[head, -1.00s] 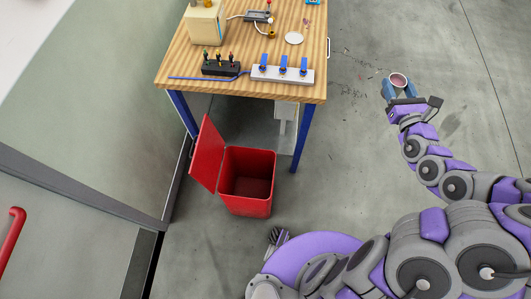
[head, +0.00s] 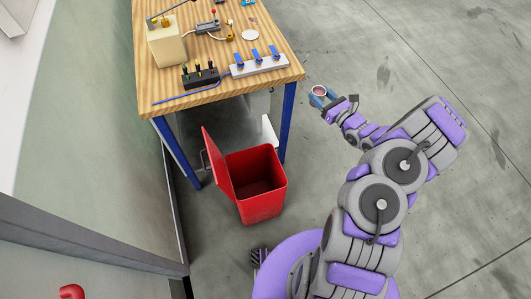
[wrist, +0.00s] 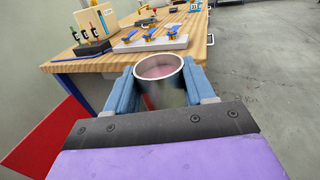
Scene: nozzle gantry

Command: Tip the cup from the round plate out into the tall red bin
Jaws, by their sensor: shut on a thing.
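The cup (wrist: 158,69) is upright between the blue fingers of my gripper (wrist: 160,90) in the wrist view, with something pinkish inside. In the head view the cup (head: 319,91) and my gripper (head: 322,98) are in the air off the table's right front corner. My gripper is shut on the cup. The tall red bin (head: 262,208) stands open on the floor by the table, its lid swung up to the left. The cup is up and to the right of the bin in the picture. The round plate (head: 250,35) lies empty on the table.
A wall (head: 85,120) borders the left. Floor to the right is clear.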

